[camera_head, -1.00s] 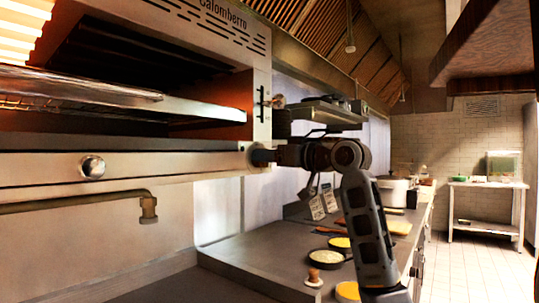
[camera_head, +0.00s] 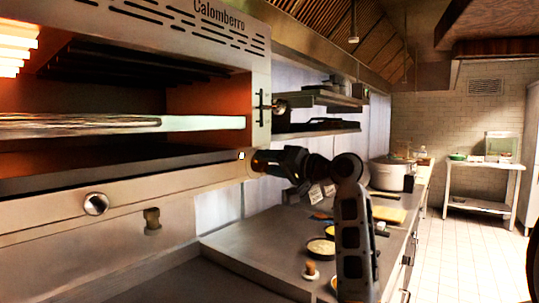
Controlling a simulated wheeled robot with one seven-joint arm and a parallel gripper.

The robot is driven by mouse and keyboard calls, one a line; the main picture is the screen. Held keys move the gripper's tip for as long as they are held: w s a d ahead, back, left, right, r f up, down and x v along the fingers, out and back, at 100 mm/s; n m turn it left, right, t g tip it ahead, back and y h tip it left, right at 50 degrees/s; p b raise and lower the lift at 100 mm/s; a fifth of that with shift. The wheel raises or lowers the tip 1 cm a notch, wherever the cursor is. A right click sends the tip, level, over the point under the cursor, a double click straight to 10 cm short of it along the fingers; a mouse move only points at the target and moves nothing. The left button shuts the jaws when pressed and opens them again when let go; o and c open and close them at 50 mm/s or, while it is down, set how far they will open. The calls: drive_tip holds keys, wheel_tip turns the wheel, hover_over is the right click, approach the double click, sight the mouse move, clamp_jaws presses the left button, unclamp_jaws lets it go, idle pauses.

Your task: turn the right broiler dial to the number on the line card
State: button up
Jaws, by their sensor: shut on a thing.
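The broiler (camera_head: 150,190) fills the left side, with its front panel running to the right. My gripper (camera_head: 254,163) is at the right end of that panel, shut on the right dial, which its jaws hide. The dial's setting cannot be read. The left dial (camera_head: 96,204), a round metal knob, stands free on the panel.
A steel counter (camera_head: 250,250) runs below and to the right, with pans (camera_head: 321,246), a small wooden-knobbed item (camera_head: 311,271) and a large pot (camera_head: 391,174). Wall shelves (camera_head: 318,129) hang behind my arm. The tiled floor (camera_head: 470,255) at right is clear.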

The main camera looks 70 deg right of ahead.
drive_tip(key=shift+m, duration=0.4)
drive_tip(key=o, duration=1)
drive_tip(key=b+v, duration=0.1)
drive_tip(key=v, duration=0.6)
drive_tip(key=shift+s, duration=0.4)
drive_tip(key=shift+a, duration=0.1)
